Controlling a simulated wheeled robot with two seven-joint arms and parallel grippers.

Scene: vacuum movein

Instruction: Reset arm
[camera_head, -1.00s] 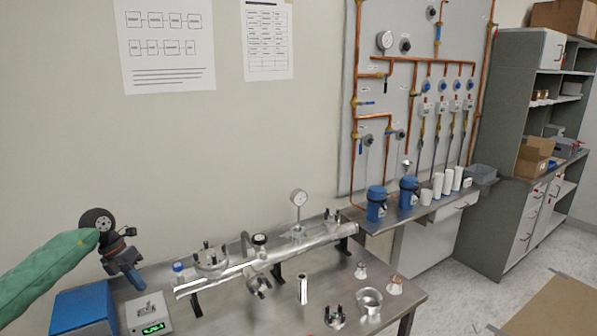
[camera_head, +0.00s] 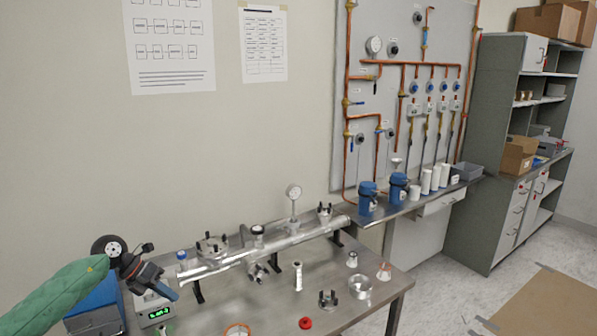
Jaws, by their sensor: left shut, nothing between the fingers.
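My left arm comes in from the left in a green sleeve. Its dark and blue gripper (camera_head: 168,290) is shut and empty, pointing down and to the right. It appears in front of the small white box with a green display (camera_head: 152,308), near the left end of the steel tube assembly (camera_head: 262,252). I cannot tell how far it is above the table. My right gripper is not in view.
The steel table (camera_head: 255,297) holds several small metal parts, a red cap (camera_head: 305,322) and a steel ring (camera_head: 360,286). A blue box (camera_head: 95,307) stands at the left. Blue canisters (camera_head: 398,190) stand on the side bench. The floor at right is mostly open.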

